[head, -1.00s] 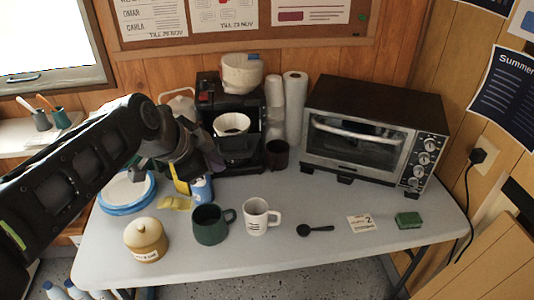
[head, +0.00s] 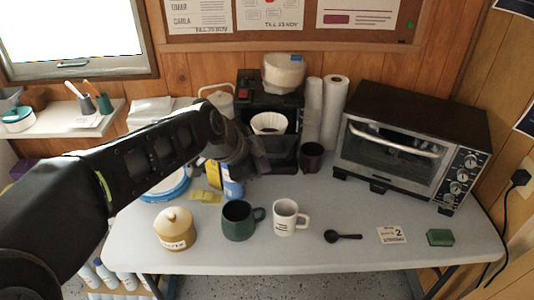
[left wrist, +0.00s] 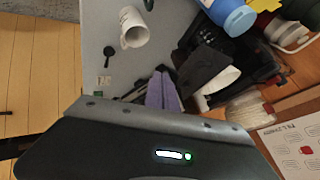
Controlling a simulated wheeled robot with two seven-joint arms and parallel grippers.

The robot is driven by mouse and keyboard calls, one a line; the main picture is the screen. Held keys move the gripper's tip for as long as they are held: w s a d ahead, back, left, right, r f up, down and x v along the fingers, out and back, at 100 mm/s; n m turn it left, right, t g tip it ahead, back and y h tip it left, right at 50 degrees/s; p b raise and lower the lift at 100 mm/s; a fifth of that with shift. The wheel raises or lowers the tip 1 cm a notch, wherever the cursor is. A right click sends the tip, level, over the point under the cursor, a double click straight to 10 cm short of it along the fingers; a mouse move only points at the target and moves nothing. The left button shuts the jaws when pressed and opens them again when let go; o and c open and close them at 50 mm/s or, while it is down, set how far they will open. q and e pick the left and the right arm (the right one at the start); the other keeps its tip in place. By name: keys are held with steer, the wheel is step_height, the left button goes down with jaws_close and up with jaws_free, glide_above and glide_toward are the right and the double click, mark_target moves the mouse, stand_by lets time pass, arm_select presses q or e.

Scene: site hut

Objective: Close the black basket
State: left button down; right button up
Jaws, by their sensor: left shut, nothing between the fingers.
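The black basket (head: 268,133) is on the front of the black coffee maker (head: 251,88). It sticks out enough that the white paper filter (head: 268,122) inside shows from above. My left gripper (head: 259,163) is shut and empty, low and just left of the basket; I cannot tell whether it touches. In the left wrist view, the shut purple-grey fingers (left wrist: 163,90) are beside the coffee maker, and the white filter (left wrist: 219,79) shows to their right. My right gripper is not in view.
A green mug (head: 238,221), a white mug (head: 285,217) and a tan lidded jar (head: 175,229) stand at the table's front. A blue-and-white bottle (head: 233,187) is below my gripper. A dark cup (head: 312,157), paper rolls (head: 334,112) and a toaster oven (head: 400,147) stand right.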

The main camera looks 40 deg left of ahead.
mark_target(267, 133)
arm_select(q)
steer(key=w+a+f+p, duration=0.1)
steer(key=w+a+f, duration=0.1)
steer(key=w, duration=0.3)
steer(key=shift+w+a+p, duration=0.2)
steer(key=shift+p, duration=0.15)
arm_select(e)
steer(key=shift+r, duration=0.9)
